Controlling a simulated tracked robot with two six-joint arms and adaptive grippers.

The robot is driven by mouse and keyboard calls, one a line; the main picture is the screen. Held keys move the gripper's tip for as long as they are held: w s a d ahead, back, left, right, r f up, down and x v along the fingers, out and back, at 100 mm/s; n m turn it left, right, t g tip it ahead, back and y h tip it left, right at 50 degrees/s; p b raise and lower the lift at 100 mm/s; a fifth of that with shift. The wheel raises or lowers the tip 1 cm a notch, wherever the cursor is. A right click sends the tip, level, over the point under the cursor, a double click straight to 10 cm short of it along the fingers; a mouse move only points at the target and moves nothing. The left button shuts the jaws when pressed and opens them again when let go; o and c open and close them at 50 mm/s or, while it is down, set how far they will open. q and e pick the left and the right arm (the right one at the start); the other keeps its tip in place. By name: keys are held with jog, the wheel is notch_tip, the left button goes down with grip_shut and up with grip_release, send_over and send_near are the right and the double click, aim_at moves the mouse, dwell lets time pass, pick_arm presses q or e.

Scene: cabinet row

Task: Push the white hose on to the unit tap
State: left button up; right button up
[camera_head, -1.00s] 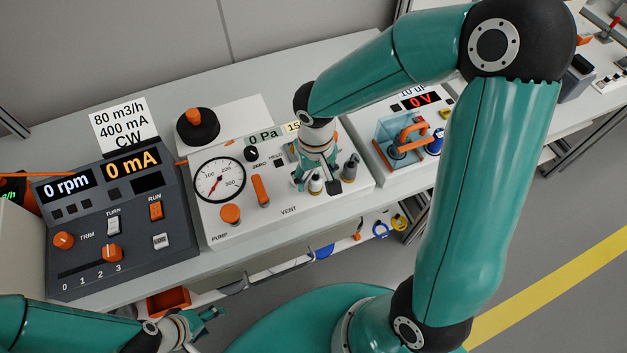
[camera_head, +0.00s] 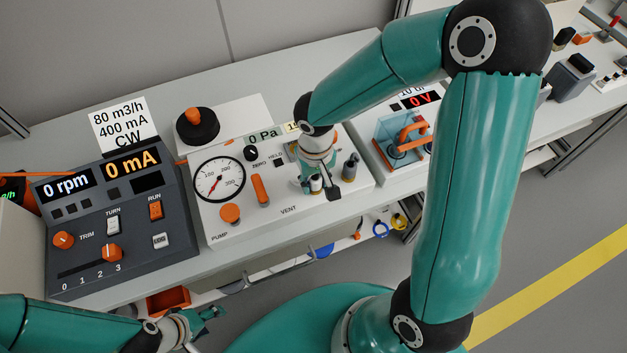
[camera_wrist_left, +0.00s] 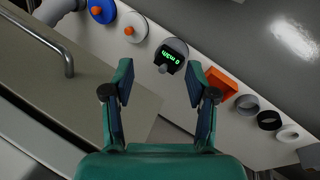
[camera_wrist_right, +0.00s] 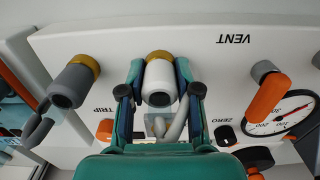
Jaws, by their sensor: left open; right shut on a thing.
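My right gripper (camera_wrist_right: 160,98) is shut on the white hose (camera_wrist_right: 159,84), gripping its end sleeve from both sides. A brass-coloured tap collar (camera_wrist_right: 158,57) shows right behind the sleeve. The two look in line and close, but I cannot tell how far the sleeve sits on the tap. A grey hose end (camera_wrist_right: 72,87) is on a second brass collar beside it. In the head view my right gripper (camera_head: 318,180) is over the white panel (camera_head: 225,236) and covers most of the white hose. My left gripper (camera_head: 212,320) is open and empty, low in front of the bench.
An orange lever (camera_head: 260,190), an orange pump knob (camera_head: 230,214) and a dial (camera_head: 219,179) are left of my right gripper. A dark control box (camera_head: 80,260) stands further left. An orange bin (camera_wrist_left: 221,82) and a small green display (camera_wrist_left: 171,58) face my left gripper.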

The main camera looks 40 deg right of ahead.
jog(key=shift+r, duration=0.15)
notch_tip(320, 180, up, 20)
jog(key=p, duration=0.1)
dwell(0.5)
